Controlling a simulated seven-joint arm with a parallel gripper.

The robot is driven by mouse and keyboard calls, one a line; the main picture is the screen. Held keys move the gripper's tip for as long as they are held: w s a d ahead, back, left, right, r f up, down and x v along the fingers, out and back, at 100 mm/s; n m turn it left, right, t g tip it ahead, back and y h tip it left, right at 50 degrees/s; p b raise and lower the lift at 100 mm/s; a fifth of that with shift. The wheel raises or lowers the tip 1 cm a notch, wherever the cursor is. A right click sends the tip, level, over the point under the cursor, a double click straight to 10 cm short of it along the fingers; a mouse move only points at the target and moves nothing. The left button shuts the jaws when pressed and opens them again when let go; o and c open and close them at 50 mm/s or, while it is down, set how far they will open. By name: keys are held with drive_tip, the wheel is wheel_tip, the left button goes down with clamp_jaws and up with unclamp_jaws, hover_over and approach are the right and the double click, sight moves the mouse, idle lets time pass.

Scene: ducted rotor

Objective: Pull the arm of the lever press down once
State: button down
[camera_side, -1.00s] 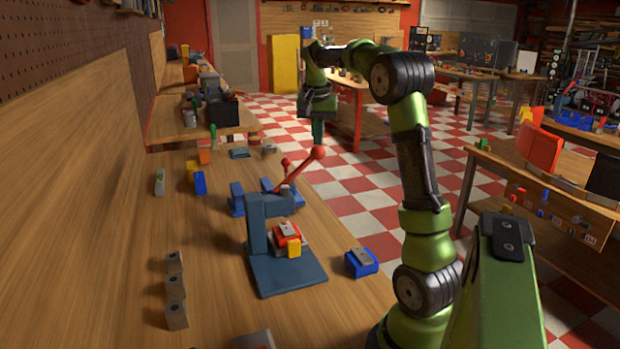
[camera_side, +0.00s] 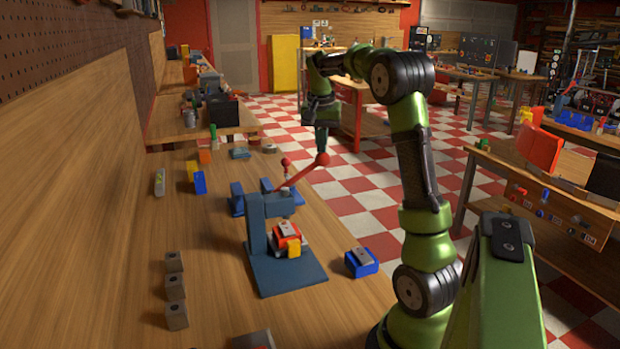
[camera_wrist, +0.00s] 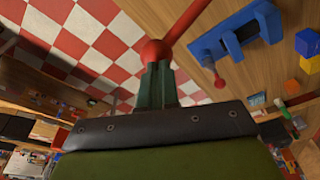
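The lever press (camera_side: 257,240) is a blue post on a flat blue base, standing on the wooden bench. Its red arm (camera_side: 301,175) slants up to the right and ends in a red ball (camera_side: 322,159). The arm also shows in the wrist view (camera_wrist: 188,20), with its ball (camera_wrist: 155,52) at my fingertips. My gripper (camera_side: 321,148) points down right above the ball and appears to touch it. In the wrist view my fingers (camera_wrist: 157,70) look closed together, with nothing between them. A red block with a grey piece (camera_side: 287,232) sits under the press head.
A blue fixture (camera_side: 237,199) stands behind the press, with a small red knob (camera_side: 285,162) near it. A blue block with a grey top (camera_side: 361,262) lies right of the base. Several grey blocks (camera_side: 175,288) line the left. The bench between is clear.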

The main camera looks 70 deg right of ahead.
sight(327, 154)
drive_tip(key=shift+s+d+f, duration=0.15)
drive_tip(key=shift+f, duration=0.3)
drive_tip(key=shift+s+d+f, duration=0.15)
drive_tip(key=shift+f, duration=0.3)
drive_tip(key=shift+s+d+f, duration=0.15)
drive_tip(key=shift+f, duration=0.35)
drive_tip(key=shift+s+d+f, duration=0.1)
drive_tip(key=shift+s+f, duration=0.05)
drive_tip(key=shift+f, duration=0.35)
drive_tip(key=shift+s+x, duration=0.2)
drive_tip(key=shift+x, duration=0.9)
drive_tip(key=shift+a+f, duration=0.1)
